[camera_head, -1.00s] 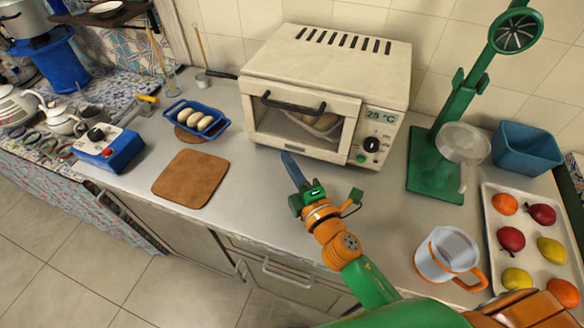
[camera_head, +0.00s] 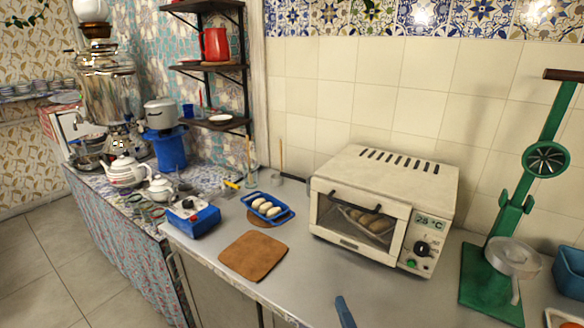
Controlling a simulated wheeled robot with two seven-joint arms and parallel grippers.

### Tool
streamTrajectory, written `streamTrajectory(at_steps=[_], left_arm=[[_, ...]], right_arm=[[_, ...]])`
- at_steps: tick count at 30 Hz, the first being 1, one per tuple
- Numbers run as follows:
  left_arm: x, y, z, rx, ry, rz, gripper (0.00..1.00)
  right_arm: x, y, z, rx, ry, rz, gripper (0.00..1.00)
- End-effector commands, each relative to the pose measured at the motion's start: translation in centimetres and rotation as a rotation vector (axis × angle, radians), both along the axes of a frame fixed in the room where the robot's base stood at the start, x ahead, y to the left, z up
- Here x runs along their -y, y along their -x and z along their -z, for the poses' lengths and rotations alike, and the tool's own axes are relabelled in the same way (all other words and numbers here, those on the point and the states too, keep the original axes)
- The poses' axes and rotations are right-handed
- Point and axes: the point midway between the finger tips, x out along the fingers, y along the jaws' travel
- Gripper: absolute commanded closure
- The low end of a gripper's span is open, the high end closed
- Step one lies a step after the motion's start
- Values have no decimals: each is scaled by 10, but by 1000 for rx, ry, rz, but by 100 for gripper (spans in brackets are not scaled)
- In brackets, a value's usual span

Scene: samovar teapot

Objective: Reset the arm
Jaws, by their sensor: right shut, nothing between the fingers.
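Only the blue fingertips of my right gripper (camera_head: 344,311) show, at the bottom edge in the head view. They are shut with nothing held, over the front of the steel counter (camera_head: 285,286). The rest of my right arm is below the picture. My left gripper is not in view. The cream oven (camera_head: 385,205) stands behind and to the right of the fingertips, apart from them, with bread visible through its front window.
The green juicer press (camera_head: 492,285) stands at the right, by a blue bin (camera_head: 571,272). A brown board (camera_head: 253,256), a blue tray with buns (camera_head: 290,213) and a blue-and-white box (camera_head: 193,218) lie left. A teapot (camera_head: 125,173) and samovar (camera_head: 108,92) stand farther left.

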Motion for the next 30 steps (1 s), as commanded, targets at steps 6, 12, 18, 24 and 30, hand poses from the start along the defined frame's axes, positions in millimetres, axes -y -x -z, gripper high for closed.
streamTrajectory(at_steps=[6,12,18,24,30], left_arm=[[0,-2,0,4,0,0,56],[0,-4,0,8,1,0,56],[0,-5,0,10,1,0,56],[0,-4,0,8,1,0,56],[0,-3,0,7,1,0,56]], right_arm=[[32,4,15,-123,-176,143,100],[64,20,41,-291,-397,318,100],[90,61,85,-551,-691,554,100],[90,122,123,-842,-947,781,100],[72,194,141,-1150,-1120,990,100]])
